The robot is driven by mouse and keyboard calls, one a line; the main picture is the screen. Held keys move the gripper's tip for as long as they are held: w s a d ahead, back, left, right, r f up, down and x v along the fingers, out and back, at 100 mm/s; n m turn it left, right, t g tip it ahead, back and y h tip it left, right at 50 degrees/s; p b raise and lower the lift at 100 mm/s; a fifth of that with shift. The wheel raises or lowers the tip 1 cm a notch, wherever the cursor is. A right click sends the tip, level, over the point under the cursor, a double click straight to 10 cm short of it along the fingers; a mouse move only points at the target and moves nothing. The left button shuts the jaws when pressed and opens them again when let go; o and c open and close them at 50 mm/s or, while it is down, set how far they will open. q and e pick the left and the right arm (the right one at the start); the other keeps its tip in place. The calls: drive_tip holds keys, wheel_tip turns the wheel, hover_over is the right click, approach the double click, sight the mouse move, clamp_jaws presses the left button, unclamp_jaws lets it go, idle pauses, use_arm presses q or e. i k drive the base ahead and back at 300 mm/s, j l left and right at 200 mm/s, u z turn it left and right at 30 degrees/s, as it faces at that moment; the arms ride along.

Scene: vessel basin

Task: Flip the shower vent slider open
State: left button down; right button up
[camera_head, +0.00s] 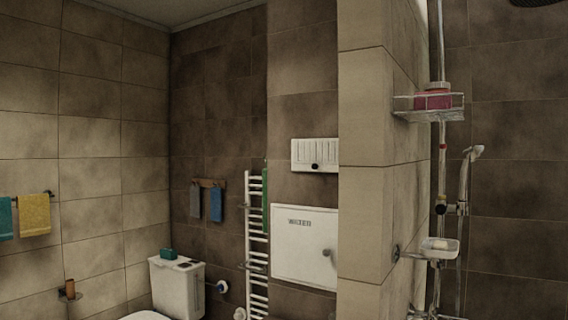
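A white rectangular vent plate (315,155) with vertical slats is mounted on the brown tiled wall near the middle of the view. A small dark round knob (314,166) sits low on the plate, close to its middle. Whether the slats are open or closed is too small to tell. The plate's right edge meets the edge of a tiled partition. Neither of my grippers shows in the view.
A white panel marked "WATER" (304,246) is below the vent. The light tiled partition (365,160) stands right of it, with shower fittings (440,150) beyond. A white towel radiator (257,245) and toilet (178,289) are to the left.

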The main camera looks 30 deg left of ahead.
sight(315, 166)
drive_tip(key=i+j, duration=0.1)
drive_tip(key=j, duration=0.6)
drive_tip(key=i+j, duration=0.1)
drive_tip(key=j, duration=0.55)
drive_tip(key=i+j, duration=0.1)
drive_tip(key=j, duration=0.6)
drive_tip(key=i+z, duration=0.05)
